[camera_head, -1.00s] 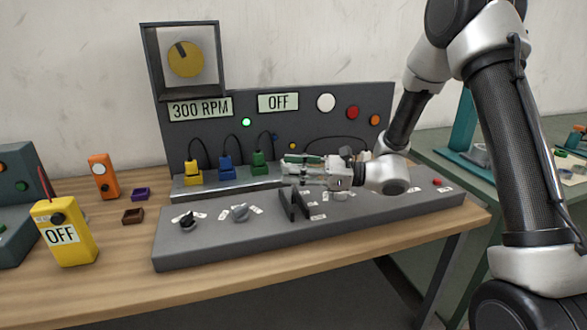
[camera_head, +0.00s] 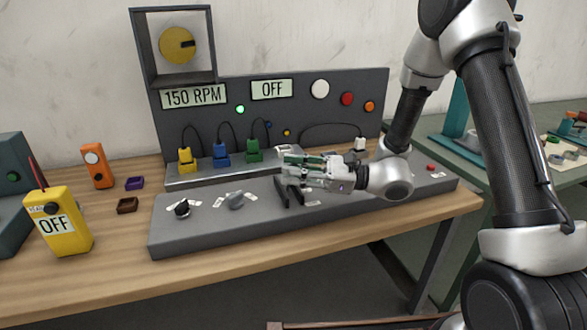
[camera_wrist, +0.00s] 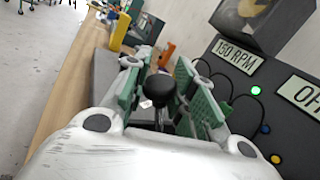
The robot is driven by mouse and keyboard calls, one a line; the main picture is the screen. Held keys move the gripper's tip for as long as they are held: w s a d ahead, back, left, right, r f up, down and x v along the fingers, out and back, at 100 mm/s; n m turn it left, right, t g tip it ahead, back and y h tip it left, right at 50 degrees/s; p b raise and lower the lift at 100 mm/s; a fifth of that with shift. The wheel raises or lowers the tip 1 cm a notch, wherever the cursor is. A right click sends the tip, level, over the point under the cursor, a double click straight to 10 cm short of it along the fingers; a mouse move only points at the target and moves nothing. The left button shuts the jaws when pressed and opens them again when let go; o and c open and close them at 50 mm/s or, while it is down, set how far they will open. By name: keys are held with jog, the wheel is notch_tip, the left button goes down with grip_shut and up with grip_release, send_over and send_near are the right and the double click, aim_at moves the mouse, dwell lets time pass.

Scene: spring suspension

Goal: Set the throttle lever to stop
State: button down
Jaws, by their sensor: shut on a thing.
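The throttle lever (camera_wrist: 160,87) shows in the wrist view as a black round knob on a dark stem. The knob sits between the two green-padded fingers of my gripper (camera_wrist: 166,76), which is shut on it. In the head view my gripper (camera_head: 290,166) is over the black upright guides (camera_head: 283,190) of the lever on the grey console (camera_head: 200,232). The lever itself is hidden there behind the fingers. The display (camera_head: 193,96) reads 150 RPM, and the yellow dial (camera_head: 177,45) stands above it.
Behind stand yellow (camera_head: 187,162), blue (camera_head: 221,156) and green (camera_head: 254,152) plugs with cables. A second display (camera_head: 271,89) reads OFF. A yellow meter (camera_head: 58,222) stands at left.

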jog(key=shift+s, duration=0.15)
jog(key=c, duration=1.1)
grip_release()
jog(key=shift+c, duration=0.2)
jog(key=shift+d, duration=0.15)
jog(key=s+d+f, duration=0.1)
jog(key=d, duration=1)
jog(key=shift+d, duration=0.35)
jog(key=shift+s+f, duration=0.1)
